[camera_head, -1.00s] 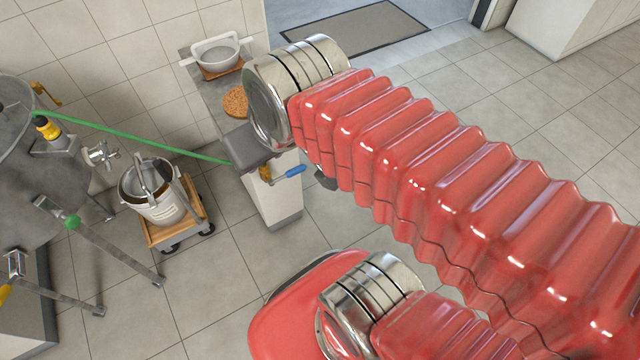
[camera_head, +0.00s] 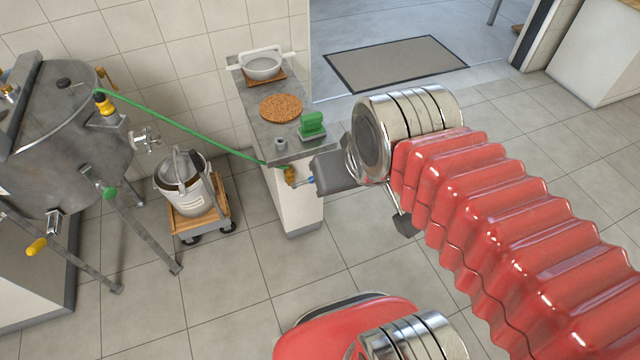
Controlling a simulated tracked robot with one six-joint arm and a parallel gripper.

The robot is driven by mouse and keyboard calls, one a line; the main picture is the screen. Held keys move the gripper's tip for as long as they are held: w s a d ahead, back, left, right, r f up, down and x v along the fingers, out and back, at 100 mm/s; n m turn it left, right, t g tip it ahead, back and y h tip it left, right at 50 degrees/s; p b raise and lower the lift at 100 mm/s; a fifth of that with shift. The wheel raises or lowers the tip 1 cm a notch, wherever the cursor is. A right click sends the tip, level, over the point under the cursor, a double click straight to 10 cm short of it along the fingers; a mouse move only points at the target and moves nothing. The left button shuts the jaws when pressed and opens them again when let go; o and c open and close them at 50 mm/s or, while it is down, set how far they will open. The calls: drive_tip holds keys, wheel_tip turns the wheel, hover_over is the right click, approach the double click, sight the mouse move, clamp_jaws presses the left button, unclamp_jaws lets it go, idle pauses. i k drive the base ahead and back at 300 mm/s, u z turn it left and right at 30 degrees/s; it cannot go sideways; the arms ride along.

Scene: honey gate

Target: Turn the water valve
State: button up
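The water valve (camera_head: 290,175) is a brass fitting on the side of the white pillar below the grey counter, with a green hose running to it. A short piece of its blue handle (camera_head: 311,181) shows to the right of the brass body; the rest is hidden. My gripper (camera_head: 328,172), a dark grey shape at the end of the red-sleeved arm, is right at the handle's outer end. I cannot tell whether it touches the handle. Its fingers are not clear enough to tell open from shut.
A white bucket (camera_head: 187,195) stands on a wooden dolly (camera_head: 222,195). A steel tank (camera_head: 65,150) is at left. Floor in front of the pillar is clear.

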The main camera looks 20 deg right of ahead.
sight(294, 185)
drive_tip(key=i, duration=0.95)
drive_tip(key=u, duration=1.85)
